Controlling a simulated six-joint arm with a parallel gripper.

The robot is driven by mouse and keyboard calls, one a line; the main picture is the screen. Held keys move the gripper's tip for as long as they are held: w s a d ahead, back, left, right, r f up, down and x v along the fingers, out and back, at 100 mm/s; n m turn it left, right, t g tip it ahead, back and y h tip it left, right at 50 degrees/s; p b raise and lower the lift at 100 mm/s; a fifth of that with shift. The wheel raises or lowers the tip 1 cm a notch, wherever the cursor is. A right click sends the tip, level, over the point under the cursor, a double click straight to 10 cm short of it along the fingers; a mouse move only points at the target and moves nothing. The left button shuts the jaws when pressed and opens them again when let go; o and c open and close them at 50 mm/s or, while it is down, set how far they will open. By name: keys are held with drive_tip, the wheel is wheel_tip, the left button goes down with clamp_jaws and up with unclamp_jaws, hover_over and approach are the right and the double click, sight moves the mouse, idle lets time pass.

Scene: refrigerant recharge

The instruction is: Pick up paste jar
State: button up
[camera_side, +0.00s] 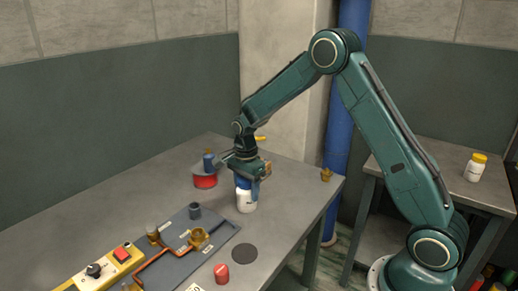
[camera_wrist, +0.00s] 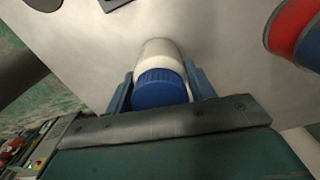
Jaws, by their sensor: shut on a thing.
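The paste jar (camera_side: 246,201) is a white jar with a blue lid. It stands upright on the grey table in the side view, near the table's right part. My gripper (camera_side: 248,181) reaches down over it from above, with its fingers around the lid. In the wrist view the jar (camera_wrist: 161,50) shows with its blue lid toward the camera, and the blue fingers of my gripper (camera_wrist: 160,88) are on either side of the lid. My gripper is shut on the jar. I cannot tell whether the jar's base touches the table.
A red round container (camera_side: 205,181) stands behind and left of the jar. A grey panel with brass fittings (camera_side: 199,238) lies front left. A dark disc (camera_side: 243,254) and a red cap (camera_side: 221,273) are in front. A yellow-lidded jar (camera_side: 475,168) stands on the right side table.

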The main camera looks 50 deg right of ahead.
drive_tip(key=shift+r, duration=0.2)
wheel_tip(320, 180, up, 20)
drive_tip(key=shift+f, duration=0.15)
idle(0.6)
idle(0.5)
